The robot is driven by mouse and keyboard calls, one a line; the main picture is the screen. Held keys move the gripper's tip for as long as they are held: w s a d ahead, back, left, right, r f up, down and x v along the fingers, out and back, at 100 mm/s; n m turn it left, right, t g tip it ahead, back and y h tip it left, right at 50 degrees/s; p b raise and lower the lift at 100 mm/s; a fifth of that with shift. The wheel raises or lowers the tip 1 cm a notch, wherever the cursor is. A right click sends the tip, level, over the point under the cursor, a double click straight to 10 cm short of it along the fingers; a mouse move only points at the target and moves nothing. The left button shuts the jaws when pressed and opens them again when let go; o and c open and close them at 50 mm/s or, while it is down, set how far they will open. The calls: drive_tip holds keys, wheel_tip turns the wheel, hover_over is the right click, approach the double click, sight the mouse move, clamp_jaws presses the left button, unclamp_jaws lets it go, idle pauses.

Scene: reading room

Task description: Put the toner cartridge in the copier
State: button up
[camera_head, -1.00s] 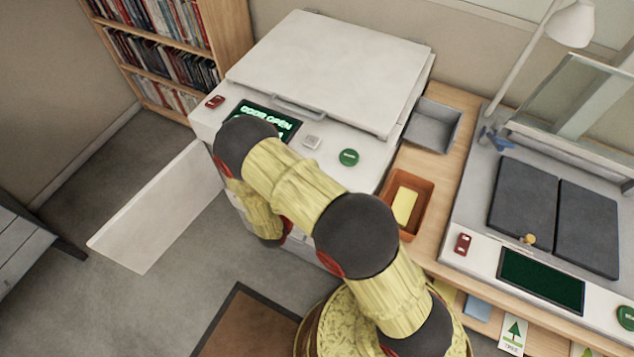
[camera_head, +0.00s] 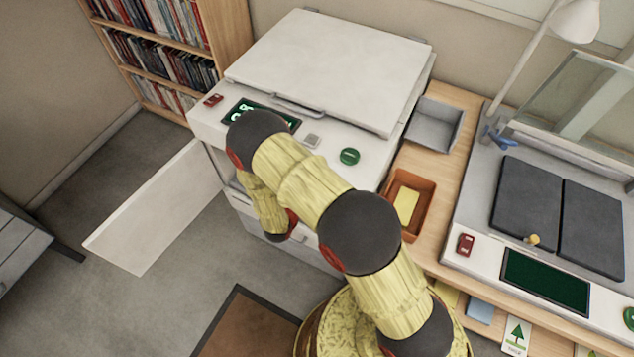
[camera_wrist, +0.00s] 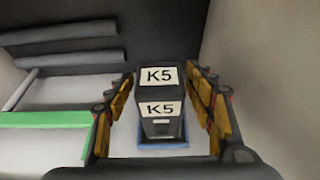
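The copier (camera_head: 330,60) stands against the wall with its white front door (camera_head: 155,210) swung open to the left. Its screen (camera_head: 240,110) is lit with green text, partly hidden by my arm. In the wrist view, the black toner cartridge (camera_wrist: 161,92) with two K5 labels is straight ahead, inside what looks like the copier's bay. A blue part (camera_wrist: 163,146) shows under its near end. My gripper (camera_wrist: 160,80) has a finger on each side of the cartridge, with visible gaps, so it looks open around it. The head view hides the gripper and cartridge behind my arm.
Dark rollers (camera_wrist: 70,59) and a green bar (camera_wrist: 45,119) lie left of the cartridge; a plain grey wall is close on the right. An orange tray (camera_head: 421,215) with a yellow item and a grey tray (camera_head: 434,125) stand on the wooden counter.

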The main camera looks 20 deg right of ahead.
drive_tip(key=shift+o, duration=0.3)
drive_tip(key=p+v, duration=0.3)
drive_tip(key=v, duration=0.9)
drive_tip(key=shift+s+a+r, duration=0.1)
idle(0.3)
